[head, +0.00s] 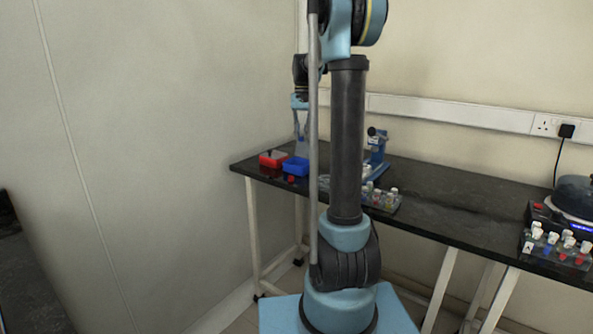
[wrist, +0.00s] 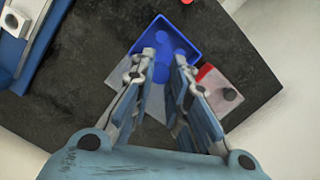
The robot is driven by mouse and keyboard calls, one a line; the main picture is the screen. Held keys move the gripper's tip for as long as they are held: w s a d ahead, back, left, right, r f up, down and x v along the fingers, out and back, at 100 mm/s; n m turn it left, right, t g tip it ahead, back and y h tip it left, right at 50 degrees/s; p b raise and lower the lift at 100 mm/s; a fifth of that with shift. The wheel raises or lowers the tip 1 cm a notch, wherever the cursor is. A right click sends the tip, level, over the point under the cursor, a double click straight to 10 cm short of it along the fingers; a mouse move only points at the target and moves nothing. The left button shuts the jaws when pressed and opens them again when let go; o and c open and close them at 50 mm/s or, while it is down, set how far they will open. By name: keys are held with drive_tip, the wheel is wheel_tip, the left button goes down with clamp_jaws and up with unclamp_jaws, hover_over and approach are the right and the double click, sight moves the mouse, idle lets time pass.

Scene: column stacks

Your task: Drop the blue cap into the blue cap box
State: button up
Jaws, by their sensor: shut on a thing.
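The blue cap box (wrist: 188,32) is an open blue tray below my gripper in the wrist view. It also shows on the bench in the head view (head: 296,166), right of a red box. My gripper (wrist: 164,60) points down over the blue box. Its fingers stand a cap's width apart, shut on a small round blue thing, seemingly the blue cap (wrist: 161,73), hard to tell against the blue box. Another round blue shape shows inside the box. In the head view my gripper (head: 302,149) is above the blue box, and the cap cannot be made out.
A red cap (head: 291,179) lies near the bench's front edge. A blue device (head: 377,155) and a rack of vials (head: 380,198) stand to the right.

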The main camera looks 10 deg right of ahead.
drive_tip(key=shift+d+f, duration=0.15)
drive_tip(key=shift+f, duration=0.75)
drive_tip(key=shift+d+f, duration=0.15)
drive_tip(key=shift+f, duration=0.75)
drive_tip(key=o, duration=0.7)
drive_tip(key=shift+r, duration=0.1)
drive_tip(key=r, duration=0.4)
drive_tip(key=w+r, duration=0.1)
drive_tip(key=r, duration=0.2)
drive_tip(key=w+r, duration=0.1)
drive_tip(key=r, duration=0.3)
drive_tip(key=shift+d+r, duration=0.25)
drive_tip(key=shift+r, duration=0.05)
